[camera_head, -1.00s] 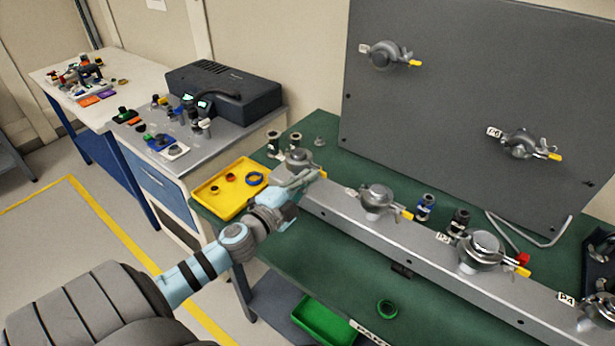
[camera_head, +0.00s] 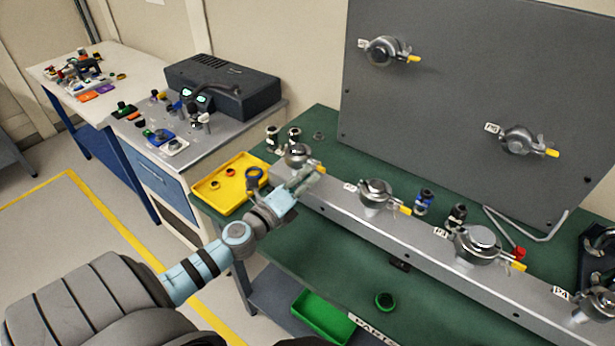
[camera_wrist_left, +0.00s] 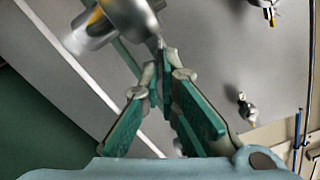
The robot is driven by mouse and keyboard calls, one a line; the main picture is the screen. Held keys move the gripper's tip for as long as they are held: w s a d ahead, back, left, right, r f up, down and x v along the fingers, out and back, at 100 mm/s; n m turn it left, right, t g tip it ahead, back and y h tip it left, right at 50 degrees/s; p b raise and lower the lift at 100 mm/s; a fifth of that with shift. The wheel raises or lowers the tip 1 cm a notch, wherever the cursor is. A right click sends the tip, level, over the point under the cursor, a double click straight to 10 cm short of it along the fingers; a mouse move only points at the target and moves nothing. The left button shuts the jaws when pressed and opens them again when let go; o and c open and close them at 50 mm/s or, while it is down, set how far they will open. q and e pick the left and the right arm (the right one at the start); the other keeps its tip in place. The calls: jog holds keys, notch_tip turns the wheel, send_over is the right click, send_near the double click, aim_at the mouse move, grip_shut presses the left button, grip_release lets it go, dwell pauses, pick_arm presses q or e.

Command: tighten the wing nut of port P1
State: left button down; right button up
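Port P1 (camera_head: 298,155) is the leftmost round metal clamp on the grey rail; its own label is not readable. Its yellow-tipped end (camera_head: 318,169) points right. My left gripper (camera_head: 303,181) is just in front of and below this clamp, by its yellow-tipped side. In the left wrist view the clamp (camera_wrist_left: 128,18) is at the top, above the green-padded fingers (camera_wrist_left: 163,72). The fingertips are close together near a thin metal part of the clamp. I cannot tell whether they hold the wing nut. My right gripper is out of view.
Further clamps, P2 (camera_head: 375,194), P3 (camera_head: 477,243) and P4 (camera_head: 600,305), stand along the rail (camera_head: 420,238). A grey upright panel (camera_head: 450,90) with two clamps stands behind. A yellow tray (camera_head: 211,190) with rings lies left of my gripper. Dark fittings stand behind P1.

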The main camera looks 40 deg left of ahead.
pick_arm(q)
jog(key=shift+f+m, duration=0.2)
jog(key=shift+m, duration=0.4)
jog(key=c, duration=2.1)
grip_release()
jog(key=shift+s+r, duration=0.1)
jog(key=s, duration=1.2)
jog(key=shift+d, duration=0.1)
